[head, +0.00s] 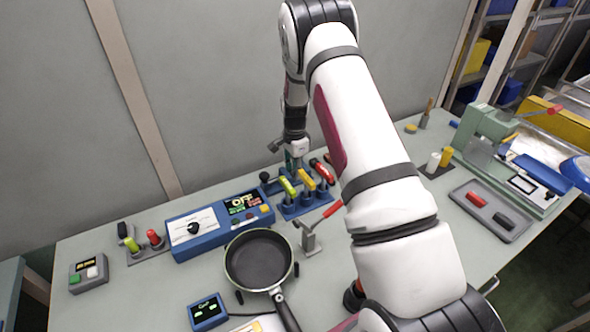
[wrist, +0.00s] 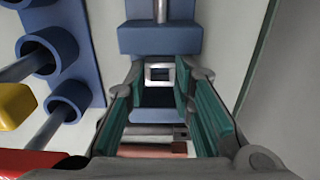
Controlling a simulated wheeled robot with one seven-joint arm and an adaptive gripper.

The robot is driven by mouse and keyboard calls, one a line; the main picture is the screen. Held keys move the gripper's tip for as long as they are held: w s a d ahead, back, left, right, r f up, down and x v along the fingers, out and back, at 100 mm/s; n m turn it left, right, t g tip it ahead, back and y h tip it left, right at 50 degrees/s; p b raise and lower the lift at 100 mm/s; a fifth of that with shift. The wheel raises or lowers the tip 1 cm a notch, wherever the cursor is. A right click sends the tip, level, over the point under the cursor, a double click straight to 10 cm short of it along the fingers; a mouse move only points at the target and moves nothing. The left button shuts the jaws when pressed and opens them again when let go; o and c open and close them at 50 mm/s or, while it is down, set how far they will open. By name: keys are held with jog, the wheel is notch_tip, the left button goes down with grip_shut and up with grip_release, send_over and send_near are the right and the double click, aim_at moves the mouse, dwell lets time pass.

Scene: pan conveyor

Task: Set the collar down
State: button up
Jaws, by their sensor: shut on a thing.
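My gripper (head: 294,161) is low over the back of the table, beside the blue rack (head: 290,213) with coloured handles. In the wrist view, its two teal-padded fingers (wrist: 160,85) are closed around a small pale-grey square ring, which looks like the collar (wrist: 160,66). Blue surfaces show just beyond the ring and through its opening. Whether the ring touches them cannot be told. In the head view, the collar cannot be made out at the fingertips.
Green-yellow (head: 288,187), yellow (head: 306,180) and red (head: 322,171) handles stand close to my gripper. A blue control box (head: 220,228) is to the left. A pan (head: 259,262) and a grey stand with a red lever (head: 309,240) are in front.

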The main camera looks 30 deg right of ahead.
jog(key=o, duration=0.8)
jog(key=shift+f, duration=0.1)
